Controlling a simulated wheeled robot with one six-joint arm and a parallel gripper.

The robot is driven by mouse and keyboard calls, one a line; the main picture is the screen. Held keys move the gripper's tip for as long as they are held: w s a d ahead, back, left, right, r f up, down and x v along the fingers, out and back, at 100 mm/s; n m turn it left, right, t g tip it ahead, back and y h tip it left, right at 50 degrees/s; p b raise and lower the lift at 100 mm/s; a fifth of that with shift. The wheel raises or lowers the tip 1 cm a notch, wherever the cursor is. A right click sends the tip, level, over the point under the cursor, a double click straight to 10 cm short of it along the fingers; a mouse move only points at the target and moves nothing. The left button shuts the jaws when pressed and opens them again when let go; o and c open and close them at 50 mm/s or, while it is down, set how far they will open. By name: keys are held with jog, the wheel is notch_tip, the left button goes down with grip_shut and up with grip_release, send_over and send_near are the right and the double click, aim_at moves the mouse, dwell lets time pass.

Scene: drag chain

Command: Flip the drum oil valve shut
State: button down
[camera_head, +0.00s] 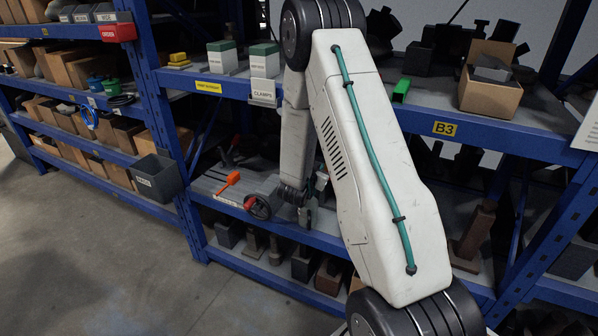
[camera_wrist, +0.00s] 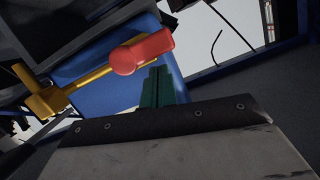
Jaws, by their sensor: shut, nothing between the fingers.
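In the wrist view, a yellow valve-like part (camera_wrist: 38,98) stands at the left, with a thin yellow lever (camera_wrist: 97,71) running up to the right. The lever ends in a red grip (camera_wrist: 142,52). My gripper's green fingers (camera_wrist: 158,78) are together and empty, just below and right of the red grip. I cannot tell whether they touch it. A blue surface (camera_wrist: 108,92) lies behind, possibly the drum. In the head view, my gripper (camera_head: 309,213) is low at the shelf, partly hidden by my arm. I cannot pick out the yellow valve there.
In the head view, a handwheel (camera_head: 259,207) with a red part and an orange-handled item (camera_head: 230,179) are left of my gripper. A grey bin (camera_head: 157,179) hangs on the blue rack. An upper shelf (camera_head: 440,116) runs above; open floor (camera_head: 90,260) is at left.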

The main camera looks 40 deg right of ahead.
jog(key=shift+w+a+f, duration=0.1)
jog(key=shift+w+f, duration=0.1)
jog(key=shift+w, duration=0.05)
jog(key=shift+w+a+f, duration=0.1)
dwell(0.3)
dwell(0.4)
